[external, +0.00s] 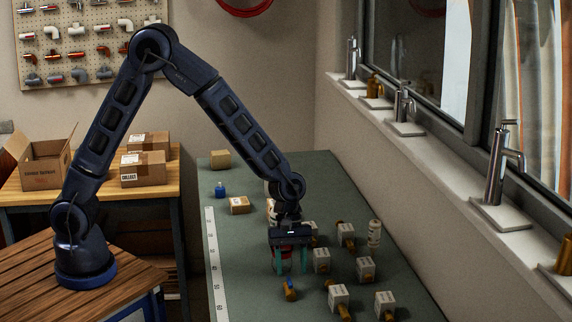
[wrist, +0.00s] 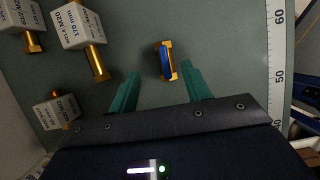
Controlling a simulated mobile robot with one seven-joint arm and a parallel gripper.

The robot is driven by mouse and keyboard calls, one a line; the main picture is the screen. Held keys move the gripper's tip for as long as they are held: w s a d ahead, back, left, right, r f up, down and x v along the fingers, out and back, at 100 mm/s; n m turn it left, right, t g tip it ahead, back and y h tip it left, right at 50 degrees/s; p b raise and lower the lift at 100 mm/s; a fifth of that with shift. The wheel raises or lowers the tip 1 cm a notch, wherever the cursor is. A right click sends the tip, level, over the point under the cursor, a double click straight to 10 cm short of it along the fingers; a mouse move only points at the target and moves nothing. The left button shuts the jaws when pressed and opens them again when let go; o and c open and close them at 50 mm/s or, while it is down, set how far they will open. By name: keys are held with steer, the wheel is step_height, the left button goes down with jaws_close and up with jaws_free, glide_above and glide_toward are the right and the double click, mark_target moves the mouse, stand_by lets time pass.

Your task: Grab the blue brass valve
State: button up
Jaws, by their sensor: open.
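The blue brass valve (wrist: 166,61) is a small brass piece with a blue part. It lies on the green bench top, and in the external view it (external: 290,290) sits just in front of my gripper (external: 291,262). In the wrist view the valve is just ahead of the gap between the teal fingertips of my gripper (wrist: 161,78), nearer the right finger. My gripper is open and empty, with its fingers pointing down. The valve stands clear of both fingers as far as I can see.
Several white-labelled boxes with brass fittings, such as this box (wrist: 77,26), stand to the valve's right in the external view. A ruler strip (external: 214,262) runs along the bench's left edge.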

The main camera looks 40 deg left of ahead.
mark_target(289, 279)
steer(key=shift+s+a+x, duration=0.1)
steer(key=shift+a+x, duration=0.05)
steer(key=shift+x, duration=1.2)
steer(key=shift+s+a+x, duration=0.1)
steer(key=shift+a+x, duration=0.05)
steer(key=shift+x, duration=1.2)
jaws_close()
